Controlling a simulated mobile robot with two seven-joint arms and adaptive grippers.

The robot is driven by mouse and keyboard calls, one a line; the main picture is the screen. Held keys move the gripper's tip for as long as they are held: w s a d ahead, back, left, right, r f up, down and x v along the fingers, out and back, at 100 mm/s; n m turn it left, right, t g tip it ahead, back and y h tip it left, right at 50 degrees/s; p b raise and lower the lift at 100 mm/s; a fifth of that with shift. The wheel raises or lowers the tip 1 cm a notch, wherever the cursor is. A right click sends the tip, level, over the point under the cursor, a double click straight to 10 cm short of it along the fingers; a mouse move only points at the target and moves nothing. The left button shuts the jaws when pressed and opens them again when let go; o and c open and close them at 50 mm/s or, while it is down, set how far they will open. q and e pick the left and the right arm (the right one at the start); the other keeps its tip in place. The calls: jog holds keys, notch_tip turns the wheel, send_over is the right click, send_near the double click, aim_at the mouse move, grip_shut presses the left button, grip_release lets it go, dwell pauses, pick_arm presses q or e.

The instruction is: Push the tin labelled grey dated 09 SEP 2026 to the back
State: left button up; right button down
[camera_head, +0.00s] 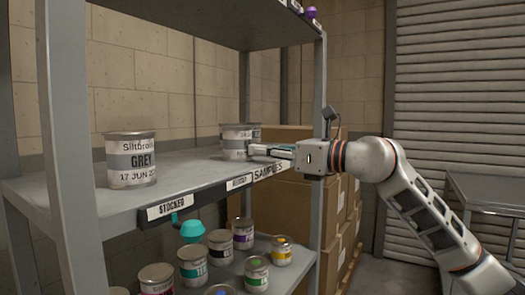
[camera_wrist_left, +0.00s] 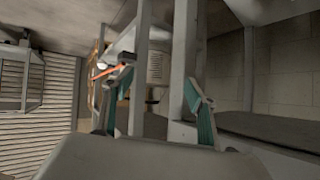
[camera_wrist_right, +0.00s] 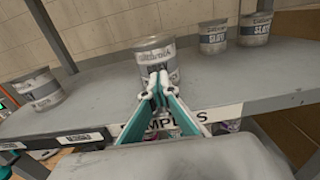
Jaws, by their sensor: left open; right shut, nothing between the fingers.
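My right gripper (camera_head: 262,150) is shut and empty, reaching in over the shelf edge from the right. In the right wrist view its closed fingertips (camera_wrist_right: 158,88) are in front of a tin (camera_wrist_right: 152,54). They cover part of its label, and the date cannot be read. Whether they touch it is unclear. In the head view this tin (camera_head: 234,138) overlaps another behind it. A tin labelled GREY, 17 JUN (camera_head: 131,160), stands upright at the left, and also shows in the right wrist view (camera_wrist_right: 38,90). My left gripper (camera_wrist_left: 152,82) is open and empty, away from the tins.
Two tins labelled SLATE (camera_wrist_right: 213,38) (camera_wrist_right: 255,29) stand farther back on the right. The shelf (camera_head: 195,176) is bare between the GREY tin and the gripper. An upright post (camera_head: 319,100) stands close to my right gripper. Several tins (camera_head: 192,262) stand on the lower shelf.

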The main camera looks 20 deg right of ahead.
aim_at(235, 149)
jog(key=shift+w+a+r+p, duration=0.35)
jog(key=shift+w+a+p, duration=0.05)
jog(key=shift+w+a, duration=0.15)
jog(key=shift+w+a+r+p, duration=0.3)
jog(key=shift+w+a+p, duration=0.05)
jog(key=shift+w+a, duration=0.15)
jog(key=x, duration=0.2)
jog(key=p+x, duration=0.1)
jog(key=shift+w+a+f, duration=0.25)
jog(key=shift+f, duration=0.05)
pick_arm(q)
jog(key=shift+s+a+f+y, duration=0.2)
jog(key=shift+s+a+f, duration=0.1)
jog(key=shift+a, duration=0.2)
jog(key=shift+s+a+f+y, duration=0.2)
jog(key=shift+s+a, duration=0.05)
jog(key=shift+a, duration=0.2)
pick_arm(e)
jog(key=shift+w+f, duration=0.35)
jog(key=shift+f, duration=0.05)
